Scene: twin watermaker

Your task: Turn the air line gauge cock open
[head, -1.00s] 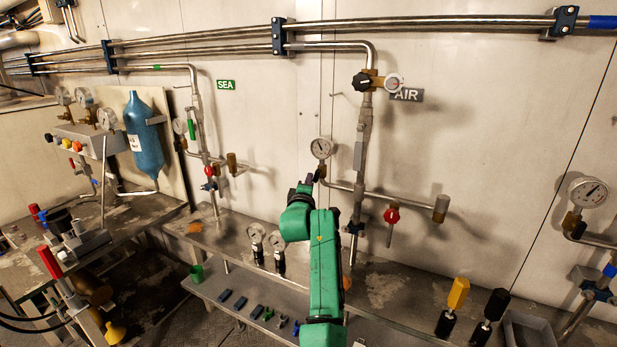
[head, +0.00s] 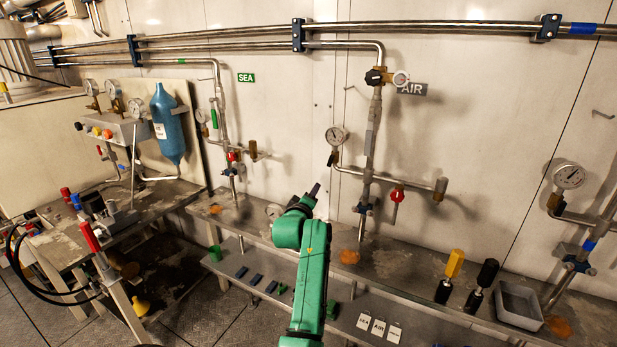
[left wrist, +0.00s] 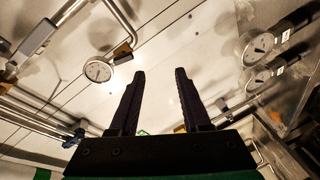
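The gauge dial (left wrist: 98,70) and brass cock (left wrist: 122,52) lie left of the fingers there. The cock's lever position is too small to tell. My right gripper is not in view.
A red-handled valve (head: 397,194) hangs on the same pipe to the right. A black knob (head: 374,77) sits high on the air line. Yellow (head: 454,263) and black handles stand on the bench at right.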

